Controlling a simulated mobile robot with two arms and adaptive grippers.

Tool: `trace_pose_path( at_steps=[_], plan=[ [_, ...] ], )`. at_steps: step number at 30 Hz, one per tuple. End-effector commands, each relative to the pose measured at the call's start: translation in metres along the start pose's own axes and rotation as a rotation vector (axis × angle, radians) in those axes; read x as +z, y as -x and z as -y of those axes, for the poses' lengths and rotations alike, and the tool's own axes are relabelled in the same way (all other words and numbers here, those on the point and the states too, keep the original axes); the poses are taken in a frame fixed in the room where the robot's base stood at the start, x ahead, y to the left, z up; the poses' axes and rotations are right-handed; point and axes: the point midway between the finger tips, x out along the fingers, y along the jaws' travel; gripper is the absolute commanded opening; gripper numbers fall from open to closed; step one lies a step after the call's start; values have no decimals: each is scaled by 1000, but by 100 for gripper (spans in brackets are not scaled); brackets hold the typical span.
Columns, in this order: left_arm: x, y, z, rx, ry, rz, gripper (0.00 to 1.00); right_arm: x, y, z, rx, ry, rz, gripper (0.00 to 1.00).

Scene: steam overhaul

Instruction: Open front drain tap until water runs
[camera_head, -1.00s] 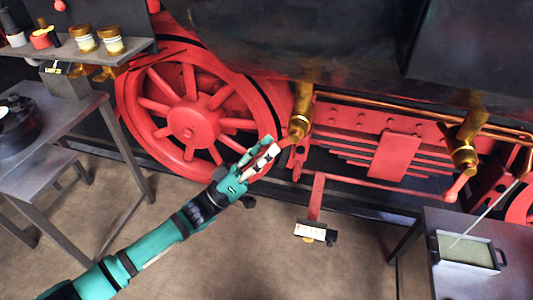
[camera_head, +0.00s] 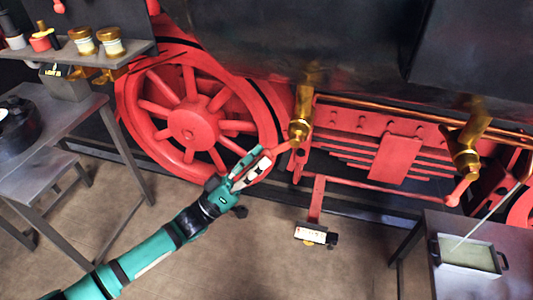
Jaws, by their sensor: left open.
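Two brass drain taps hang under the dark locomotive body. One brass tap (camera_head: 301,120) is near the middle and another brass tap (camera_head: 465,150) is to the right; I cannot tell which is the front one. The middle tap has a red handle (camera_head: 283,148) pointing down and left. My left gripper (camera_head: 254,165) is open, with its fingers close to the end of this handle; I cannot tell whether they touch. The right tap's red handle (camera_head: 458,191) also points down and left. No running water shows at either tap. My right gripper is out of view.
A red spoked wheel (camera_head: 192,128) is behind my left gripper. A small tag-like block (camera_head: 311,234) hangs on a red bracket below the middle tap. A grey table (camera_head: 489,224) holds a tray (camera_head: 468,263) at right. Another workbench (camera_head: 83,115) stands at left.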

Motion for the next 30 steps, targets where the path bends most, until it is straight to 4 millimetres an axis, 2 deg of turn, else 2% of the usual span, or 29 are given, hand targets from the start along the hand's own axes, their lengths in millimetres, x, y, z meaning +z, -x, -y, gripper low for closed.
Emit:
trace_pose_path(
  at_steps=[1, 6, 13, 18, 30],
  plan=[
    [1, 13, 2, -6, 1, 2, 51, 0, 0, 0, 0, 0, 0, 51],
    [0, 50, 2, -7, 0, 1, 51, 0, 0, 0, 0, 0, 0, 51],
    [-1, 86, 3, -7, 1, 0, 51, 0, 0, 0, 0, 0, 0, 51],
    [-1, 95, 3, -5, 0, 0, 51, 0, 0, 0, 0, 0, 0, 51],
    [-1, 95, 3, -5, 0, -1, 51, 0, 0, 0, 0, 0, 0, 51]
  ],
)
